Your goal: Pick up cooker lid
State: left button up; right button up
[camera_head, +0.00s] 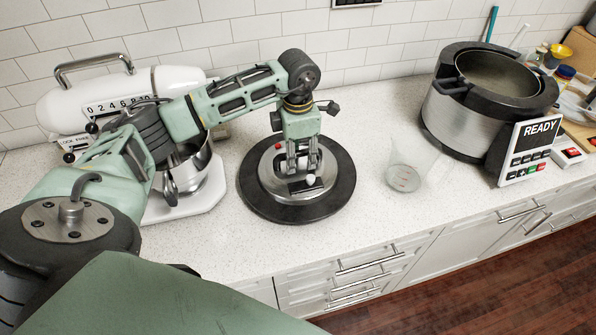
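The cooker lid (260,202) lies flat on the counter in the middle of the head view. It is a round disc with a wide black rim, a raised silver metal centre and a dark handle part with a small white piece on top. My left gripper (304,170) points straight down over the lid's centre, right at the handle. Its two fingers stand apart, and their tips partly hide the handle. I cannot tell whether they touch it. My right gripper is not in view.
The silver and black cooker (462,125) stands open at the right, its panel (530,148) reading READY. A clear measuring cup (405,176) stands between lid and cooker. A white stand mixer (118,98) with a metal bowl is at the left. The counter (245,245) in front of the lid is free.

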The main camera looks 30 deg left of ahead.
pick_arm(q)
jog(key=shift+r, duration=0.1)
grip_shut()
jog(key=shift+w+r, duration=0.1)
jog(key=shift+w, duration=0.05)
dwell(0.3)
